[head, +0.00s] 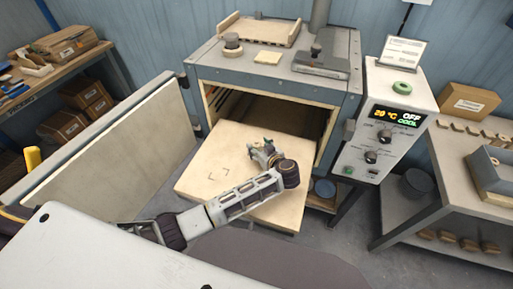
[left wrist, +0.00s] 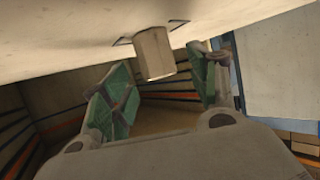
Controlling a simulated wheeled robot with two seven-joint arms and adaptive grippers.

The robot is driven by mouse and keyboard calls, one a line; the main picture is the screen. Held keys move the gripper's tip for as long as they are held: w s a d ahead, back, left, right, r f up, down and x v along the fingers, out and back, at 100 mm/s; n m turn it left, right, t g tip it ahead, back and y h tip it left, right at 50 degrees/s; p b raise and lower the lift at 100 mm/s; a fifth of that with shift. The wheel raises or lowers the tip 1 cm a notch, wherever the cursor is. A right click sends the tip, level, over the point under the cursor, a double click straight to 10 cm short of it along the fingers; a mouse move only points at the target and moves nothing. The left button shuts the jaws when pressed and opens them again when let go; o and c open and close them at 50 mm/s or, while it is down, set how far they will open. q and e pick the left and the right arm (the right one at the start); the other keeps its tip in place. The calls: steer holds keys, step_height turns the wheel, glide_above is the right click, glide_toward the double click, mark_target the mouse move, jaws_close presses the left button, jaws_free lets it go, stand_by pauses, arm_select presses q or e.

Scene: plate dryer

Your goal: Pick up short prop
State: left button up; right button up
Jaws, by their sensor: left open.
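A short beige block, which looks like the short prop (left wrist: 154,52), shows in the left wrist view. It stands on the pale pulled-out shelf, which fills the top of that picture, with dark corner marks beside its base. My left gripper (head: 264,152) is low over the far part of the shelf (head: 205,188) in the head view. In the left wrist view my left gripper (left wrist: 165,90) is open, its green pads to either side of the block with gaps. In the head view I cannot make out the block; the gripper likely hides it. My right gripper is not in view.
The dryer's open chamber (head: 290,118) is behind the gripper, and its open door (head: 115,140) stands at left. The control panel (head: 385,135) at right reads 20 °C, OFF, COOL. Empty corner marks (head: 219,173) lie on the shelf. A side table (head: 460,185) is at right.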

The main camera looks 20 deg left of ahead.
mark_target(256, 143)
arm_select(q)
steer(key=shift+x, duration=1.4)
steer(key=c, duration=1.2)
steer(key=shift+o, duration=0.2)
steer(key=shift+d+r, duration=0.1)
steer(key=shift+r, duration=4.9)
